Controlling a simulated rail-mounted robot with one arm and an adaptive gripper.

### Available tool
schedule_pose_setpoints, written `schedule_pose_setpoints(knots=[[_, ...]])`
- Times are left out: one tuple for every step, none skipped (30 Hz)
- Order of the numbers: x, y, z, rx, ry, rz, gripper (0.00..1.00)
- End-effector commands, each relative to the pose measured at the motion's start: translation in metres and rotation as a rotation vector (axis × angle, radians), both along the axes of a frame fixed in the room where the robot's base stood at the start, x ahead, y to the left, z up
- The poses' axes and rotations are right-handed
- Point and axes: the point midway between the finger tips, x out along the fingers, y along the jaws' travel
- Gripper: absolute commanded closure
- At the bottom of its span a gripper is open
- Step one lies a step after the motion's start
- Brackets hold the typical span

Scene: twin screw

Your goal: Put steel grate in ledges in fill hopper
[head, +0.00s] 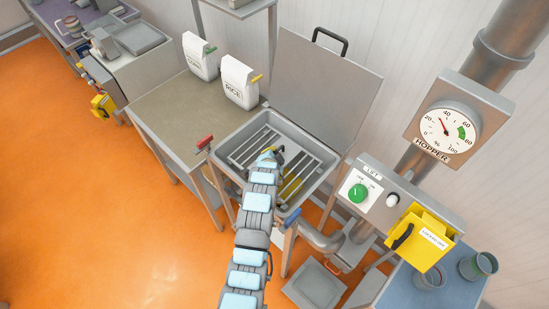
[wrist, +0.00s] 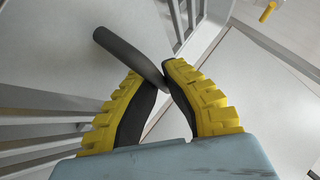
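The steel grate (head: 302,160), a set of parallel grey bars, lies at the mouth of the fill hopper (head: 322,184) in the head view. My gripper (head: 272,157) is over the middle of the grate. In the wrist view, its yellow-padded fingers (wrist: 154,78) close around a dark round bar (wrist: 120,50), which looks like the grate's handle. Grate bars (wrist: 40,118) show at the left of that view. The hopper's ledges are not clear, and I cannot tell whether the grate rests on them. My arm hides the grate's near middle.
The hopper lid (head: 325,90) stands open behind. A bench (head: 175,110) with two white bags (head: 238,82) is at the left. A red-handled lever (head: 205,142) is by the hopper's left corner. A control box with a green knob (head: 357,193) and yellow cover (head: 420,235) is at the right.

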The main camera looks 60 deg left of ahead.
Motion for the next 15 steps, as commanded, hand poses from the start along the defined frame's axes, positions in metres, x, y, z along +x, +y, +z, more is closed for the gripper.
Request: schedule_pose_setpoints(knots=[[0.003, 0.0, -0.002, 0.0, -0.001, -0.001, 1.0], [0.002, 0.001, -0.006, 0.0, -0.001, 0.0, 1.0], [0.002, 0.001, -0.01, 0.0, -0.002, 0.001, 1.0], [0.002, 0.001, -0.013, 0.0, -0.002, 0.001, 1.0], [0.002, 0.001, -0.017, -0.001, -0.002, 0.0, 1.0], [0.002, 0.001, -0.021, 0.0, -0.001, 0.0, 1.0], [0.002, 0.0, -0.024, 0.0, -0.002, -0.001, 1.0], [0.002, 0.0, -0.026, 0.0, -0.002, -0.001, 1.0], [0.002, 0.0, -0.029, 0.001, -0.003, -0.001, 1.0], [0.003, 0.0, -0.03, 0.001, -0.003, -0.001, 1.0], [0.003, 0.0, -0.03, 0.002, -0.004, -0.001, 1.0], [0.003, 0.0, -0.03, 0.002, -0.004, -0.001, 1.0], [0.003, 0.0, -0.03, 0.003, -0.003, -0.002, 1.0], [0.002, 0.0, -0.03, 0.004, -0.003, -0.001, 1.0], [0.002, 0.0, -0.03, 0.004, -0.003, -0.001, 1.0]])
